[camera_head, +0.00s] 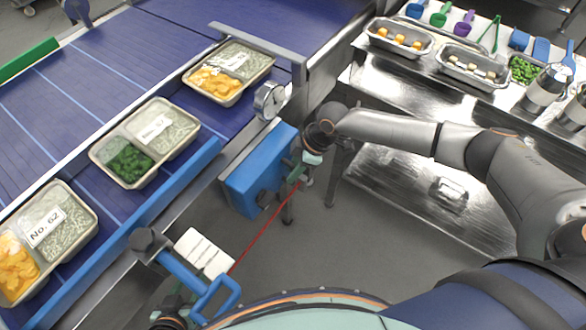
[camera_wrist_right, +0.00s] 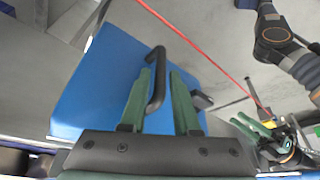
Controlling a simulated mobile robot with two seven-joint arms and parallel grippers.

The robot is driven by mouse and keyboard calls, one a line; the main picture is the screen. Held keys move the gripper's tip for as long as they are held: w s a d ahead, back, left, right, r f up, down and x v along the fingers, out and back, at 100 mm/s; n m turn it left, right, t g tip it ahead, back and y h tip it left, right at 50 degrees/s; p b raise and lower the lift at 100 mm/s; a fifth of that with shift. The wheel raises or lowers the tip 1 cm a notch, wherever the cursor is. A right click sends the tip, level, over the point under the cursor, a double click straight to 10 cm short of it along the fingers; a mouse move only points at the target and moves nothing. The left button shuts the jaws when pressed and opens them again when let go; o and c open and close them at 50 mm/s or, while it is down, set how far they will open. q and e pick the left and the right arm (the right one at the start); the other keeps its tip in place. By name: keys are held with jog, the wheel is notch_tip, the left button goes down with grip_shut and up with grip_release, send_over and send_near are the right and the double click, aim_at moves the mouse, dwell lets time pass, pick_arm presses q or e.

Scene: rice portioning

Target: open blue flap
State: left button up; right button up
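The blue flap (camera_head: 258,172) hangs at the near side of the conveyor frame. In the right wrist view the flap (camera_wrist_right: 105,75) is a broad blue panel with a black bar handle (camera_wrist_right: 157,78). My right gripper (camera_head: 303,173) is at the flap's right side. In the right wrist view its green fingers (camera_wrist_right: 163,74) are apart, with the handle's bar beside the left finger and partly between the fingers. I cannot tell whether they touch. My left gripper (camera_wrist_right: 250,122) shows small at the right of the wrist view, its green fingers seemingly apart and empty.
The conveyor (camera_head: 90,60) carries several labelled food trays. A round dial (camera_head: 269,100) stands above the flap. A blue-handled bracket (camera_head: 185,272) and a white block (camera_head: 204,252) are at the conveyor's near side. A steel table (camera_head: 400,90) with food pans is at right.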

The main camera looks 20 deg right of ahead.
jog(key=shift+c, duration=0.4)
grip_shut()
dwell(0.9)
